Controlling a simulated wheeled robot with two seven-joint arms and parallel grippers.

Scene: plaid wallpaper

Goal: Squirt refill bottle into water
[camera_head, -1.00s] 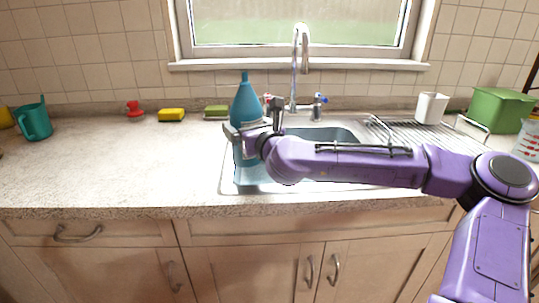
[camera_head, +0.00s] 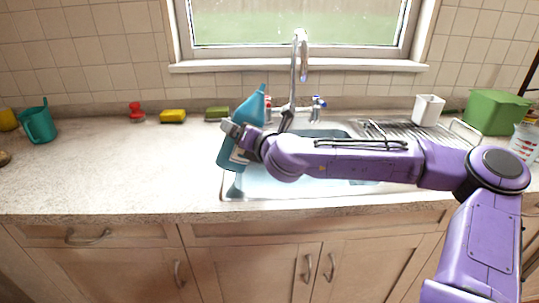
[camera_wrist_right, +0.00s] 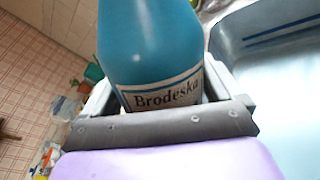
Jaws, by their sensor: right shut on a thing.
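A blue refill bottle (camera_head: 249,112) with a label is tilted, its narrow top leaning to the right in the head view. My right gripper (camera_head: 240,138) is shut around its body and holds it over the left edge of the sink (camera_head: 229,189). In the right wrist view the bottle (camera_wrist_right: 150,45) sits between the fingers, with a label reading "Brodeska". The sink basin also shows in the right wrist view (camera_wrist_right: 280,70). Water is hard to make out; the basin looks bluish, and my right arm hides part of it. My left gripper is not in view.
A faucet (camera_head: 297,75) stands behind the sink. A drying rack (camera_head: 400,135) with a white cup (camera_head: 428,110) and a green box (camera_head: 495,112) is at the right. A yellow sponge (camera_head: 172,116), a green sponge (camera_head: 217,113) and a teal pitcher (camera_head: 39,124) stand left. The left counter is mostly clear.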

